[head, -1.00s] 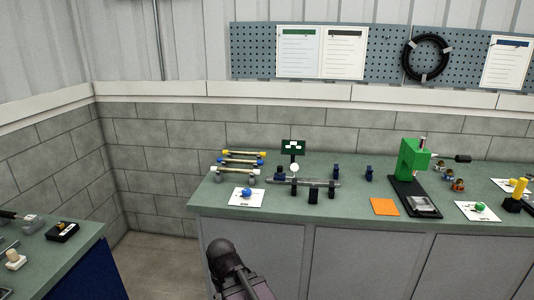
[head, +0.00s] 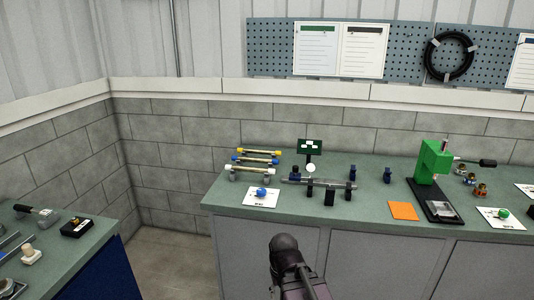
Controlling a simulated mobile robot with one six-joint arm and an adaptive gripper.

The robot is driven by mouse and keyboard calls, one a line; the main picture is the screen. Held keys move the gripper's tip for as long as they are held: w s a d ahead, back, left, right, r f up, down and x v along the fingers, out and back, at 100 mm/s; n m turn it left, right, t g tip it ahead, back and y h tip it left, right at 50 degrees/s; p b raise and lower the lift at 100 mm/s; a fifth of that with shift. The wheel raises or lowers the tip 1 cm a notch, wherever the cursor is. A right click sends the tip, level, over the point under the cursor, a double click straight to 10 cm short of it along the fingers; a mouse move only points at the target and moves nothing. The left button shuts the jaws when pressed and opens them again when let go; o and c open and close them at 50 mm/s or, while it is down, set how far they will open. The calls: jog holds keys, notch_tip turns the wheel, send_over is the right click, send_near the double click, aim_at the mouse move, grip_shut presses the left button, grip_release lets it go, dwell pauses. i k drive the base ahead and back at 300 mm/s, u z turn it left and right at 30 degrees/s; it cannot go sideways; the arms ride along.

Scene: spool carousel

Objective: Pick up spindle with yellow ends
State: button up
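The spindle with yellow ends (head: 258,151) lies at the back of a group of spindles at the left end of the green-topped bench. In front of it lie a spindle with blue ends (head: 256,160) and one with pale ends (head: 252,170). All run left to right and seem to rest on a rack. My arm shows at the bottom middle, in front of the bench and well apart from the spindles. I cannot make out the gripper's fingers.
A grey shaft on dark stands (head: 318,184) lies right of the spindles, with a small green sign (head: 310,147) behind it. A white card with a blue knob (head: 262,194) lies in front. A green press (head: 433,165) and orange square (head: 403,211) are further right. Another bench (head: 95,236) stands left.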

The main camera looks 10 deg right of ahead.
aim_at(259, 152)
jog(key=u, duration=0.05)
jog(key=i, duration=1.05)
